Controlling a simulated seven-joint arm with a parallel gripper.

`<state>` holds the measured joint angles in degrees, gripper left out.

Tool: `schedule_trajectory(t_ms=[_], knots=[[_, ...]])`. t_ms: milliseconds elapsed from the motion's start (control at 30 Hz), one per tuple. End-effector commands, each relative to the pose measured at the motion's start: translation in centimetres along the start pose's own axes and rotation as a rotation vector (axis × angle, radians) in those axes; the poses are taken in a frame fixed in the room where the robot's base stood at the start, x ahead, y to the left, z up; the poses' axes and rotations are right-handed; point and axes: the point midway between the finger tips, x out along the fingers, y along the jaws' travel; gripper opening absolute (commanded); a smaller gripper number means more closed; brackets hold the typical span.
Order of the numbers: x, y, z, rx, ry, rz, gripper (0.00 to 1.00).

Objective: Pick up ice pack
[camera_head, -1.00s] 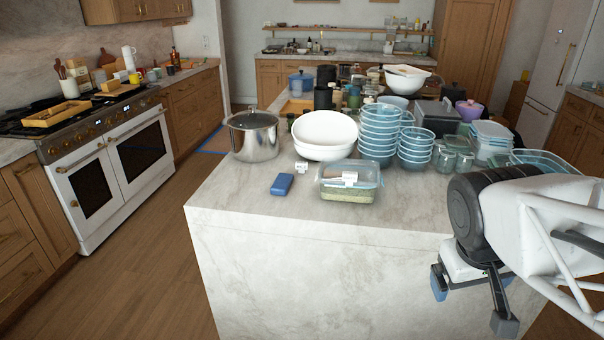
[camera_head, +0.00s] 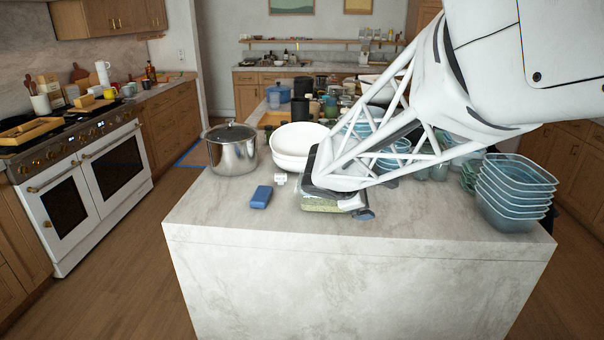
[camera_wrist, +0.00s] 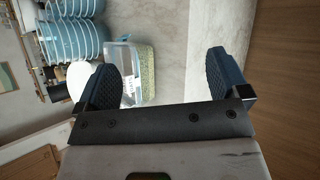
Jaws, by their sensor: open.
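A flat blue block (camera_head: 261,197), which looks like the ice pack, lies on the pale stone island top left of my gripper. I cannot make it out in the wrist view. My gripper (camera_head: 338,196) is above the island's front part, over a clear food container (camera_head: 322,204) that it mostly covers. In the wrist view my gripper (camera_wrist: 162,76) has its two dark pads wide apart, with nothing held between them. The container (camera_wrist: 142,72) with green contents shows beyond and between the pads.
A steel pot (camera_head: 231,155) and white bowls (camera_head: 294,140) stand behind the blue block. A small white tag (camera_head: 280,179) is close to it. Stacked clear containers (camera_head: 513,190) are at the right. The island top (camera_head: 215,215) is bare at the front left.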

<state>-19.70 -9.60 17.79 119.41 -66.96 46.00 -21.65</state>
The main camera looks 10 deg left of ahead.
Motion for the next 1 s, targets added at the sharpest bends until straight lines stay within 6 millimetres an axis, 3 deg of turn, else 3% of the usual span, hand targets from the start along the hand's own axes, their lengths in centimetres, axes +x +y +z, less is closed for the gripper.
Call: schedule_trajectory(t_ms=[200, 500, 800, 1000], knots=[[1.6, 4.0, -7.7, -0.289, 0.002, 0.145, 0.94], [2.6, 7.5, -19.7, -0.682, -0.002, 0.357, 0.94], [2.5, 8.4, -32.3, -1.044, -0.015, 0.572, 0.94], [2.2, 8.1, -37.1, -1.178, -0.024, 0.657, 0.94]])
